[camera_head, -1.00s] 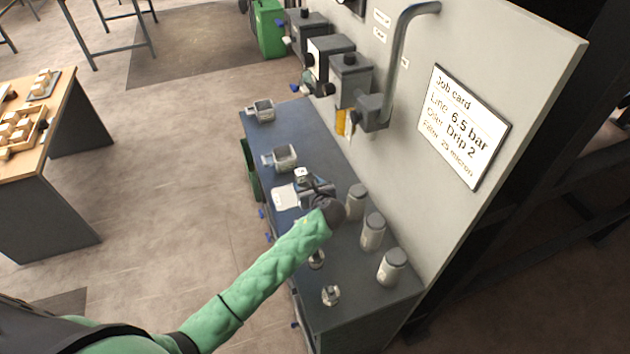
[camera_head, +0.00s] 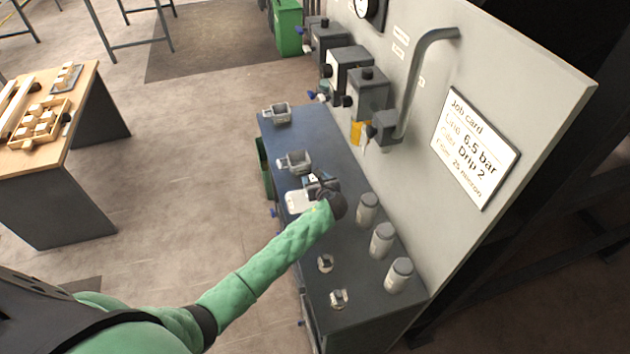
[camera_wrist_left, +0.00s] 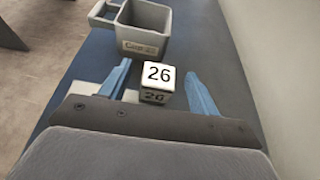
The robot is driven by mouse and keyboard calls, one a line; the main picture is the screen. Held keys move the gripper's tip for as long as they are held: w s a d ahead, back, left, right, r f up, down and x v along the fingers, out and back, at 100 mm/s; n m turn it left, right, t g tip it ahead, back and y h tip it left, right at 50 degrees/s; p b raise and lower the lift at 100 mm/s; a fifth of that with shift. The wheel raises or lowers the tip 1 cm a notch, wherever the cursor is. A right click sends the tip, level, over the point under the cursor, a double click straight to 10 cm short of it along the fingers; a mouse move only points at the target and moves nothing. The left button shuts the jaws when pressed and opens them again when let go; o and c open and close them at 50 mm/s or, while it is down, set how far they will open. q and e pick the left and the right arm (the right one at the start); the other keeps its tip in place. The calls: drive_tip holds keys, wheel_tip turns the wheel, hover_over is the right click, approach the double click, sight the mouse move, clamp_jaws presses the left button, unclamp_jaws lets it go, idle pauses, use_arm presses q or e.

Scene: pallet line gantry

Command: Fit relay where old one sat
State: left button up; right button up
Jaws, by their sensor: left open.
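I cannot make out anything that is clearly a relay or its empty seat. A small white cube marked 26 (camera_wrist_left: 157,78) stands on the blue bench top (camera_head: 305,130). It also shows in the head view (camera_head: 312,178), partly hidden by my gripper. My left gripper (camera_head: 318,183) is low over the bench at the cube. In the left wrist view its blue fingers (camera_wrist_left: 158,82) are spread, with the cube between them and gaps on both sides. A grey handled bin (camera_wrist_left: 143,30) with a label stands just beyond the cube. My right gripper is not in view.
A white pad (camera_head: 298,202) lies beside my gripper. Another grey bin (camera_head: 277,114) stands at the bench's far end. Grey canisters (camera_head: 382,240) line the panel side; two small metal fittings (camera_head: 338,299) lie nearer. Valve boxes (camera_head: 368,95) and a job card (camera_head: 475,147) are on the panel.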

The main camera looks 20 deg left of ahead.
use_arm(q)
drive_tip(key=shift+c, duration=0.2)
drive_tip(key=c, duration=1.1)
